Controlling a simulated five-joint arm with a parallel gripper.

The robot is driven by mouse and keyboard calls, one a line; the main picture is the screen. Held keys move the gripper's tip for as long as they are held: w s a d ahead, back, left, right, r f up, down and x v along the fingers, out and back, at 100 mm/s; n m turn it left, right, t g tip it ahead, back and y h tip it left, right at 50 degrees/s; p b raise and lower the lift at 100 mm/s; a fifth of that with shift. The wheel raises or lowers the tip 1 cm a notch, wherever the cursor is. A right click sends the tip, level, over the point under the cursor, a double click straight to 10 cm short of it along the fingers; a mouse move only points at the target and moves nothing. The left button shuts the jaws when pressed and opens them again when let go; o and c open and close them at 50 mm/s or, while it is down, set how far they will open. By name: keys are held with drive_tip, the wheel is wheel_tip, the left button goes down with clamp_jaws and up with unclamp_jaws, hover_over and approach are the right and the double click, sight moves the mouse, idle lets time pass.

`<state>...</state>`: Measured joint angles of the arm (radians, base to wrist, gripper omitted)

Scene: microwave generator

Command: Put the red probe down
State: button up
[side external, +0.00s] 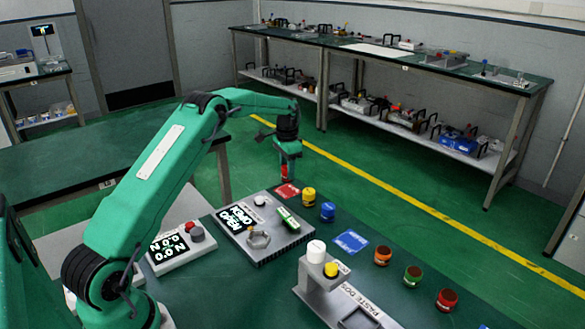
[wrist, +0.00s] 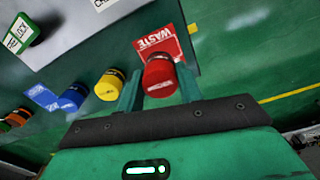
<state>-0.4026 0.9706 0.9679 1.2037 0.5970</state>
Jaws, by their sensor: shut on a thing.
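The red probe (wrist: 160,78) is a short red cylinder with a dark band. It sits between the two fingers of my gripper (wrist: 159,88) in the wrist view. In the side view my gripper (side external: 288,158) points down and is shut on the red probe (side external: 286,171), which hangs above the far end of the table. A red card marked WASTE (wrist: 163,42) lies just beyond the probe in the wrist view. In the side view the red card (side external: 288,191) lies just below the probe. The probe's lower end is hard to make out.
A yellow cylinder (side external: 308,196) and a blue one (side external: 328,212) stand close to the red card. A blue card (side external: 350,242) and several banded jars (side external: 382,255) lie further right. A grey instrument (side external: 265,248) with a display stands in front of the card.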

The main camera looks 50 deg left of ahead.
drive_tip(key=shift+f, duration=2)
drive_tip(key=shift+f, duration=0.2)
drive_tip(key=o, duration=1.1)
drive_tip(key=shift+c, duration=0.2)
drive_tip(key=shift+r, duration=0.15)
wheel_tip(320, 180, up, 12)
